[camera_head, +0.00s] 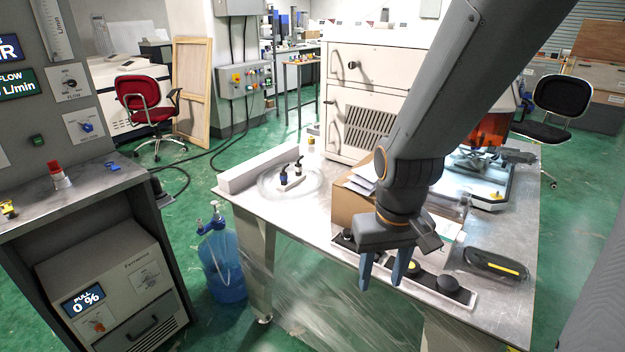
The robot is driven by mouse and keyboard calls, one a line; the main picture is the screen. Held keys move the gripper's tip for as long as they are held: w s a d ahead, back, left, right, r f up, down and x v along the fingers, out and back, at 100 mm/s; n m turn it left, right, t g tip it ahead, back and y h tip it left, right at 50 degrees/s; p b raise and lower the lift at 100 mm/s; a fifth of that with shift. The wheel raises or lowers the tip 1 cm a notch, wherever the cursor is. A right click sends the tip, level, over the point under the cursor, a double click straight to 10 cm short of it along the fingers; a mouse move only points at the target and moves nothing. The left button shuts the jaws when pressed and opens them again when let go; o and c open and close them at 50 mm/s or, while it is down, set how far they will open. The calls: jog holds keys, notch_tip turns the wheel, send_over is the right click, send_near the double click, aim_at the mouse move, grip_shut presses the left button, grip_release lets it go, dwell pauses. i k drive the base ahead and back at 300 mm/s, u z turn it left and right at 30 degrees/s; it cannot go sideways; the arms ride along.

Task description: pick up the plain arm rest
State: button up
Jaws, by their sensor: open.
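My gripper (382,282) is open, its two blue-grey fingers pointing down near the front edge of the metal table (318,222). I see nothing between the fingers. A black, long rounded piece with a yellow stripe (496,264), perhaps an arm rest, lies on the table to the right of my gripper. I cannot make out a plain arm rest without a stripe for certain. A long shallow tray (461,300) with dark round parts lies behind and beside the fingers. My gripper and arm hide part of the tray and table.
A cardboard box (346,207) with papers stands behind my gripper. A round clear plate (265,186) with small dark plugs is at the table's left. An orange machine (490,130) stands at the back right. A blue water bottle (224,265) stands on the floor.

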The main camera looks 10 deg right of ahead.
aim_at(521, 159)
jog(key=z, duration=1.9)
jog(key=k, duration=1.2)
jog(key=z, duration=0.8)
jog(key=i, duration=3.1)
jog(key=u, duration=0.6)
jog(key=i, duration=1.45)
jog(key=u, duration=1.8)
jog(key=i, duration=0.85)
jog(key=u, duration=0.85)
